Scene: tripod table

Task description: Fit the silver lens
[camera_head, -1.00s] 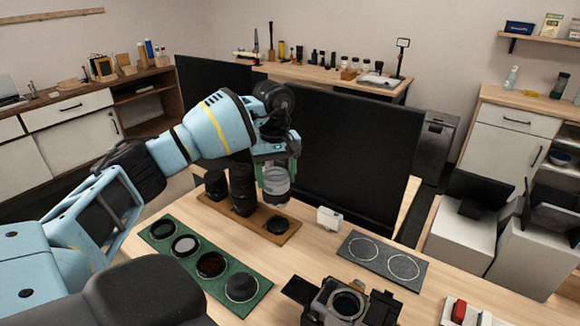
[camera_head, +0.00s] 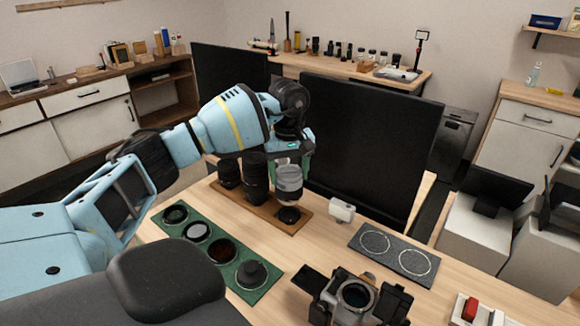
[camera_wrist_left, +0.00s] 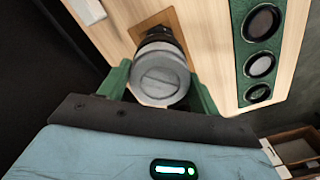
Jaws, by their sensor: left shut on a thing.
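The silver lens (camera_head: 289,184) is upright between the fingers of my left gripper (camera_head: 290,168), which is shut on it. It is at the right end of the brown wooden board (camera_head: 268,217), just behind or above a black round piece (camera_head: 289,214). I cannot tell whether its lower end touches the board. The lens also shows in the left wrist view (camera_wrist_left: 160,75), end-on between the green fingers. Two black lenses stand to its left, including a tall one (camera_head: 256,178). The camera body (camera_head: 352,295), with an open round mount, is at the front. My right gripper is not in view.
A green tray (camera_head: 222,236) with several round pieces lies at the left. A grey mat (camera_head: 392,252) with two circles lies at the right. A small white block (camera_head: 341,210) is near the board. A large black screen (camera_head: 368,145) stands behind. Bare tabletop (camera_head: 310,255) lies between.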

